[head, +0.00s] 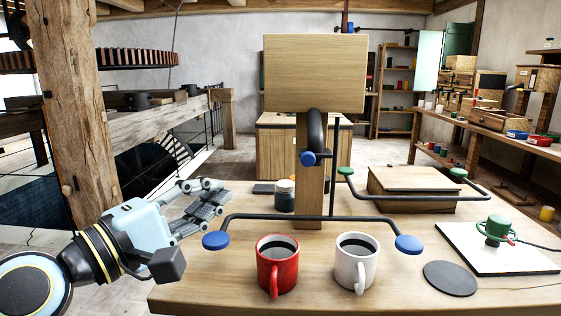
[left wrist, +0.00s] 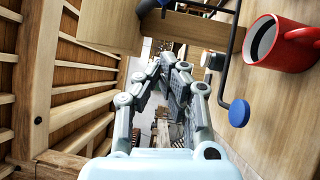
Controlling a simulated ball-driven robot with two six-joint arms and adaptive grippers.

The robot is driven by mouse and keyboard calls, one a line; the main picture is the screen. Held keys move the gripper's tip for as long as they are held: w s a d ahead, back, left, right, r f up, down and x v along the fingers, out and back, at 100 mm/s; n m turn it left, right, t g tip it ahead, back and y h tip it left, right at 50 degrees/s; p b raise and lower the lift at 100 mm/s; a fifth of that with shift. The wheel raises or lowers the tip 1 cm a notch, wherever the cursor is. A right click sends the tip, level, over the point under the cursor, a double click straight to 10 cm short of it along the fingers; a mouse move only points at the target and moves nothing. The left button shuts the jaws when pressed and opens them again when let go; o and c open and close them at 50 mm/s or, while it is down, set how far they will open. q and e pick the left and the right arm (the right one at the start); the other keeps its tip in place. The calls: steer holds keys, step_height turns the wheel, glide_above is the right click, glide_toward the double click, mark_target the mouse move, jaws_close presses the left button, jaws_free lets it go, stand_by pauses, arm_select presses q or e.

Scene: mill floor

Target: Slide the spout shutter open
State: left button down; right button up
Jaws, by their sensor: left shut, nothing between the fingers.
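A wooden box (head: 315,73) sits on top of a wooden post above the bench. A dark curved spout (head: 316,132) comes out below the box, with a blue knob (head: 307,159) at its lower end. I cannot tell a separate shutter plate, or whether it is open. My left gripper (head: 214,197) is to the left of the post, near the bench's left edge, lower than the blue knob and apart from it. In the left wrist view the gripper (left wrist: 167,62) is shut and empty, its fingers drawn together. My right gripper is not in view.
A dark bar with blue pads (head: 215,241) crosses in front of the post. A red mug (head: 277,265) and a white mug (head: 356,264) stand before it. A dark jar (head: 285,195), a wooden case (head: 415,186) and a white board (head: 490,252) share the bench. A timber post (head: 70,110) stands left.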

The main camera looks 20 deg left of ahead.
mark_target(308, 158)
arm_select(q)
steer(key=s+d+x, duration=0.1)
steer(key=d+x, duration=0.1)
steer(key=x, duration=1)
steer(key=shift+w+d+r+p, duration=0.2)
steer(key=shift+w+d+p, duration=0.2)
steer(key=shift+d+p, duration=0.1)
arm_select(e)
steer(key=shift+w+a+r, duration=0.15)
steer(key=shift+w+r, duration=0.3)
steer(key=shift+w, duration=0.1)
arm_select(q)
steer(key=shift+d, duration=0.1)
